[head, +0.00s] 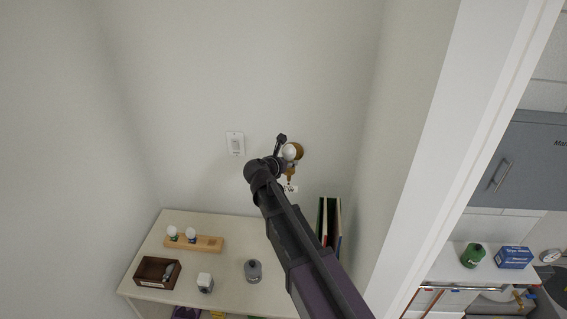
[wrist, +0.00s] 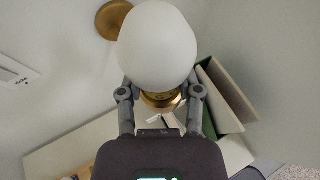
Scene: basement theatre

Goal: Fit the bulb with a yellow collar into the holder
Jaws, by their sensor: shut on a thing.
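My gripper (wrist: 160,93) is shut on a bulb with a large white globe (wrist: 157,48), one finger on each side of its lower part. The bulb's collar is hidden, so I cannot see its colour. A brass holder (wrist: 162,100) shows just below the globe between the fingers; I cannot tell whether the bulb is seated in it or only above it. In the head view the white globe (head: 289,152) is at the brass wall fitting (head: 299,150), with my gripper (head: 283,152) beside it.
A wooden rack (head: 209,244) with two bulbs stands on the cabinet top (head: 225,278) below. Books (head: 328,222) stand at right. A switch plate (head: 235,143) is on the wall.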

